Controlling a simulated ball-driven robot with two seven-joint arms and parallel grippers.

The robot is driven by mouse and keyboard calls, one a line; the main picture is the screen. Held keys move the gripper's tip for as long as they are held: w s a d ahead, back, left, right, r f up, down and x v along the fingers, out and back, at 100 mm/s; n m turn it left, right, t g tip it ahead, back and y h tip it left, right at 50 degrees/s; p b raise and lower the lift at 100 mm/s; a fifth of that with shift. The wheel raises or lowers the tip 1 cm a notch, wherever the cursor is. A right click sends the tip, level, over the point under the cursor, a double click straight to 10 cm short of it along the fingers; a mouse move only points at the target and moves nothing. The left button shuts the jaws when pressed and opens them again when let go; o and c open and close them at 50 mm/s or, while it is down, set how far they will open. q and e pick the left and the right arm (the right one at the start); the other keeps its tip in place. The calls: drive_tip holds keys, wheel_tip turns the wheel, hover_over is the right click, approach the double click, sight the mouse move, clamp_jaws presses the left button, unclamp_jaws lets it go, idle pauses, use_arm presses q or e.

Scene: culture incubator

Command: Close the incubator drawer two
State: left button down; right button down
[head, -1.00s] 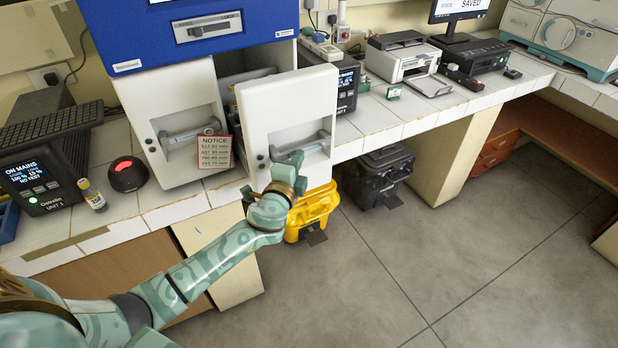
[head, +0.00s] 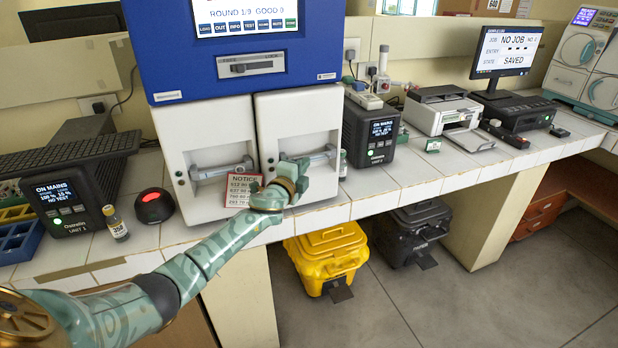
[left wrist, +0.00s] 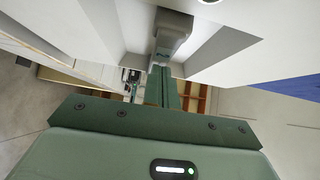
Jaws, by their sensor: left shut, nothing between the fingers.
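The incubator (head: 215,85) has a blue upper body with two white drawer fronts side by side below it. The left drawer front (head: 205,125) and the right drawer front (head: 297,118) now look about level with each other. I cannot tell if a small gap remains behind the right one. My left gripper (head: 294,166) is shut and empty, with its tips at the right drawer's grey bar handle (head: 322,156). In the left wrist view, the shut fingers (left wrist: 167,88) point at the handle (left wrist: 172,35), which looks very close. My right gripper is not in view.
A notice card (head: 242,190) stands before the drawers. A red-topped black device (head: 153,205), a small bottle (head: 116,223) and a power unit (head: 68,203) are to the left. A yellow bin (head: 328,255) and a black bin (head: 412,232) stand under the tiled bench.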

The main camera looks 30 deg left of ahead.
use_arm(q)
drive_tip(key=shift+w+a+r+b, duration=0.15)
drive_tip(key=shift+w+a, duration=0.2)
drive_tip(key=shift+a, duration=0.2)
drive_tip(key=shift+w+a+r+b, duration=0.15)
drive_tip(key=shift+w+a, duration=0.2)
drive_tip(key=shift+a, duration=0.2)
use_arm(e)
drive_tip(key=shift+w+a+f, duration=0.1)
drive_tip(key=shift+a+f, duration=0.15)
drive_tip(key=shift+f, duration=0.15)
